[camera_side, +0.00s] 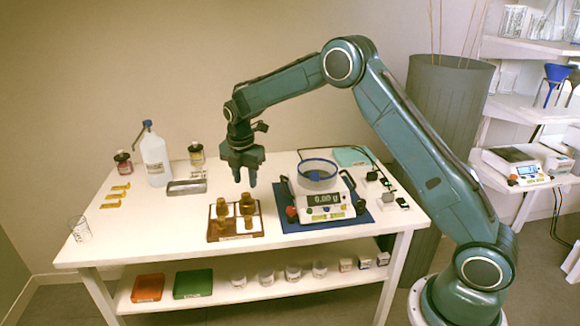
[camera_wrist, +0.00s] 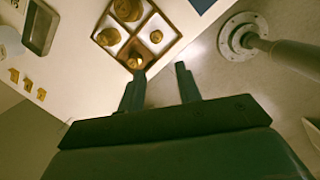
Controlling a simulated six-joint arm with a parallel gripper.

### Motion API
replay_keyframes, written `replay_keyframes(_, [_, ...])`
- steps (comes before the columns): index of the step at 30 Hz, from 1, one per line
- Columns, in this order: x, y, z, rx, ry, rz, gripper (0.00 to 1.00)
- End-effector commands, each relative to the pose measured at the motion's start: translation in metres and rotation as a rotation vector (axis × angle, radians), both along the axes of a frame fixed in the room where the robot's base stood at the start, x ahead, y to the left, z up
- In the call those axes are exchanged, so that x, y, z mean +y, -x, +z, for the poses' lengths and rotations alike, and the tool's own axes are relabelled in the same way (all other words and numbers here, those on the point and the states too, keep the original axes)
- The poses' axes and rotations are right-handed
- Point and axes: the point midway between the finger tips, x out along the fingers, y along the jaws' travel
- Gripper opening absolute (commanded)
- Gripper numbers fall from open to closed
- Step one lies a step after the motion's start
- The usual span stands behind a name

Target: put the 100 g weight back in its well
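Brass weights stand in the square wells of a wooden tray (camera_side: 236,238), in the middle front of the table; the tray also shows in the wrist view (camera_wrist: 153,57). In that view a large weight (camera_wrist: 127,9) is at the top, with smaller ones at left (camera_wrist: 107,37), right (camera_wrist: 156,36) and bottom (camera_wrist: 137,60). No mass markings are readable, so I cannot tell which is the 100 g weight. My gripper (camera_side: 245,184) points down above the tray, apart from the weights. Its fingers (camera_wrist: 161,70) are spread with nothing between them.
A glass beaker (camera_side: 80,229) is near the left edge.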

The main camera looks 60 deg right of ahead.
Motion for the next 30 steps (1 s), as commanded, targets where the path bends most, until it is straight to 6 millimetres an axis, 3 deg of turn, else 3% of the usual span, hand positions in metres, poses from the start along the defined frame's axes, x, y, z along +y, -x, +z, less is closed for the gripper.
replay_keyframes(1, [0.002,0.007,0.016,-0.020,-0.007,-0.040,0.34])
replay_keyframes(6, [0.009,0.033,0.061,-0.078,-0.039,-0.205,0.34])
replay_keyframes(15, [0.022,0.091,0.126,-0.173,-0.112,-0.492,0.34])
replay_keyframes(24, [0.033,0.160,0.171,-0.255,-0.202,-0.776,0.34])
replay_keyframes(30, [0.041,0.208,0.190,-0.302,-0.274,-0.963,0.34])
